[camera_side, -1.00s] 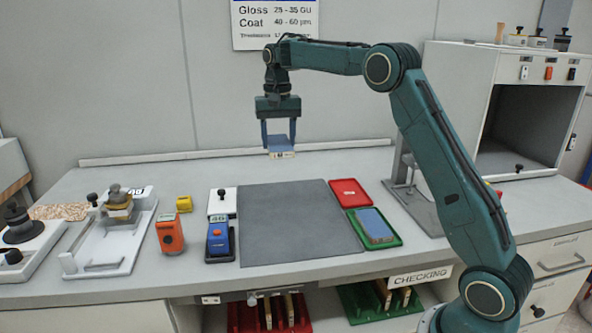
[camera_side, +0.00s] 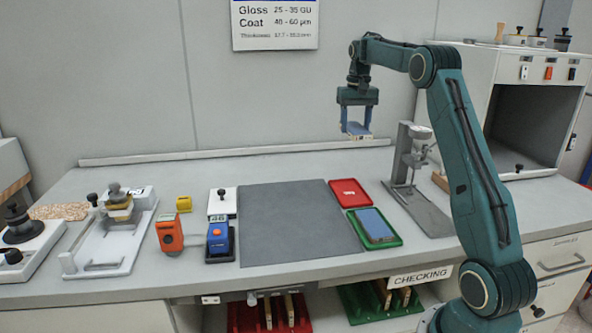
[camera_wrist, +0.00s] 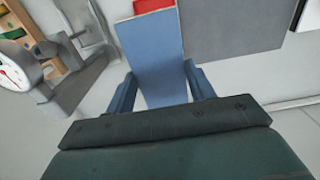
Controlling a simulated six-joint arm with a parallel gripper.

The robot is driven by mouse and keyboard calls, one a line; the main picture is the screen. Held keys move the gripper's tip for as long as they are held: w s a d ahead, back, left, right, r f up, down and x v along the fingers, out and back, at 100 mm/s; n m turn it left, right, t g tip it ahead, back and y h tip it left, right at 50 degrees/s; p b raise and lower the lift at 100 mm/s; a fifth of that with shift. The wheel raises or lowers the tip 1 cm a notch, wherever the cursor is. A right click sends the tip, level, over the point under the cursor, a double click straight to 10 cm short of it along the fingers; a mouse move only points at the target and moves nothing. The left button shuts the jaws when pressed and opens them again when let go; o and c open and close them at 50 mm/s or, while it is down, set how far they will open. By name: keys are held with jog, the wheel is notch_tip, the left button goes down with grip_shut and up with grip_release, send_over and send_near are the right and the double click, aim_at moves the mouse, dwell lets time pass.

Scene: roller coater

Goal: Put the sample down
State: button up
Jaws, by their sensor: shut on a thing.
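My gripper (camera_side: 357,124) is shut on a blue sample panel (camera_side: 358,128) and holds it in the air, above the back of the bench near the wall. In the wrist view the blue panel (camera_wrist: 153,50) lies between my two fingers (camera_wrist: 159,92), with a pale strip at its far end. A red tray (camera_side: 349,193) and a green tray (camera_side: 399,239) lie on the bench right of a grey mat (camera_side: 297,222). Another blue panel (camera_side: 374,224) lies in the green tray. The red tray shows a small pale mark and no panel.
A grey stand with a gauge (camera_side: 412,165) is on the right, beside an open-fronted booth (camera_side: 530,120). An orange meter (camera_side: 169,234), a blue meter (camera_side: 218,238) and a yellow block (camera_side: 184,204) stand left of the mat. The mat is clear.

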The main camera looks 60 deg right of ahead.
aim_at(349, 193)
notch_tip(349, 193, down, 20)
jog(key=shift+f, duration=0.1)
dwell(1.1)
jog(key=shift+f, duration=0.1)
jog(key=o, duration=0.7)
jog(key=shift+r, duration=0.2)
notch_tip(349, 193, up, 12)
dwell(0.4)
jog(key=shift+a, duration=0.1)
dwell(0.4)
